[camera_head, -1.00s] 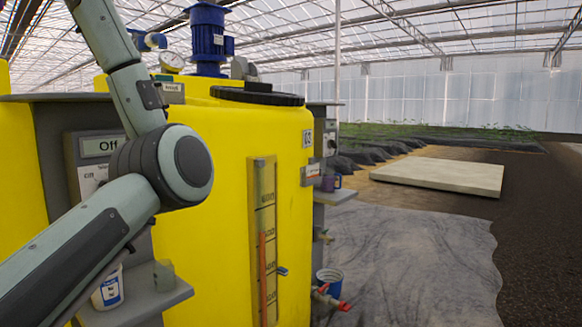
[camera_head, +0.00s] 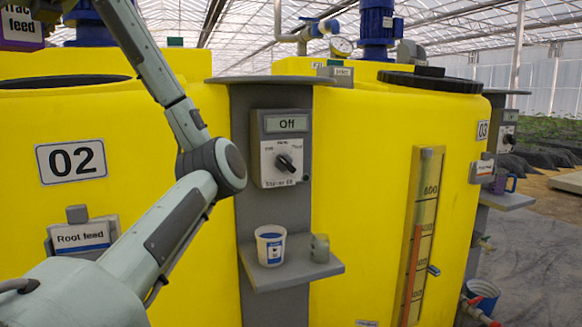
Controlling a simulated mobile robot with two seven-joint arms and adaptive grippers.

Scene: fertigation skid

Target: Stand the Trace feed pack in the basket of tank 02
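The Trace feed pack (camera_head: 22,30), purple with a white label, is upright at the top left corner, cut off by the frame. A dark grey part touches or stands behind its upper right; I cannot tell whether it is a gripper finger. Tank 02 (camera_head: 120,130) is the yellow tank at left, with its number plate (camera_head: 71,161) and a dark rimmed top (camera_head: 50,81). No basket interior shows. One arm of mine rises from the lower left, bends at the elbow and leaves at the top; its fingertips are not clearly seen. I see no other arm.
A grey holder (camera_head: 80,237) marked Root feed is on tank 02's front. Between the tanks are a control box (camera_head: 281,150) reading Off and a shelf (camera_head: 290,275) with a white-and-blue cup (camera_head: 270,247). Tank 03 (camera_head: 370,140) stands right. Open floor lies far right.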

